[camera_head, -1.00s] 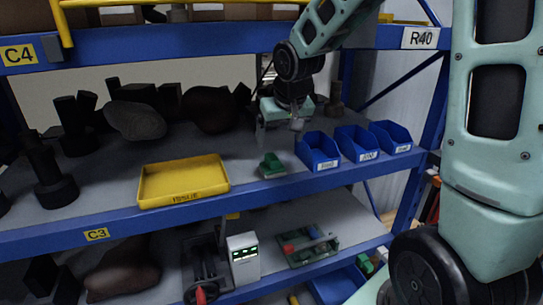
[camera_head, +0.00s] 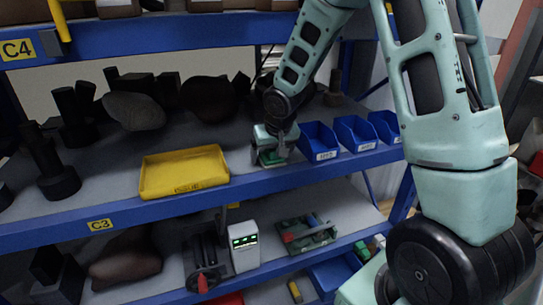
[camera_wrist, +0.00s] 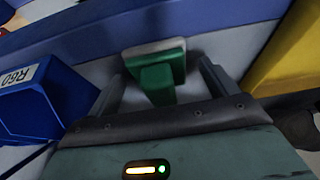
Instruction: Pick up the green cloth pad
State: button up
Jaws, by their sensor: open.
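The green cloth pad (camera_wrist: 157,82) shows in the wrist view as a green block with a raised grip-like part and a light grey edge. It rests on the middle shelf. My gripper (camera_wrist: 161,72) is open, with one finger on each side of the pad's narrower green part and gaps showing between. In the head view my gripper (camera_head: 274,152) is down at the shelf, and the pad (camera_head: 268,158) is mostly hidden by it.
A yellow tray (camera_head: 185,186) lies left of my gripper on the shelf (camera_head: 110,195). Several blue bins, the nearest one (camera_head: 320,143), stand close on its right. Dark parts fill the left back.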

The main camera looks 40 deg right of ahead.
jog(key=c, duration=1.1)
jog(key=shift+o, duration=0.2)
jog(key=shift+r, duration=0.15)
jog(key=shift+r, duration=0.6)
notch_tip(320, 180, up, 2)
jog(key=shift+r+b, duration=0.15)
jog(key=shift+b, duration=0.25)
jog(key=s+a+b, duration=0.2)
jog(key=s+b, duration=0.1)
jog(key=s, duration=0.5)
jog(key=s+a+b, duration=0.3)
jog(key=s+b, duration=0.1)
jog(key=s, duration=0.5)
jog(key=shift+s+b, duration=0.15)
jog(key=shift+b, duration=0.15)
jog(key=shift+o, duration=0.4)
jog(key=shift+d, duration=0.1)
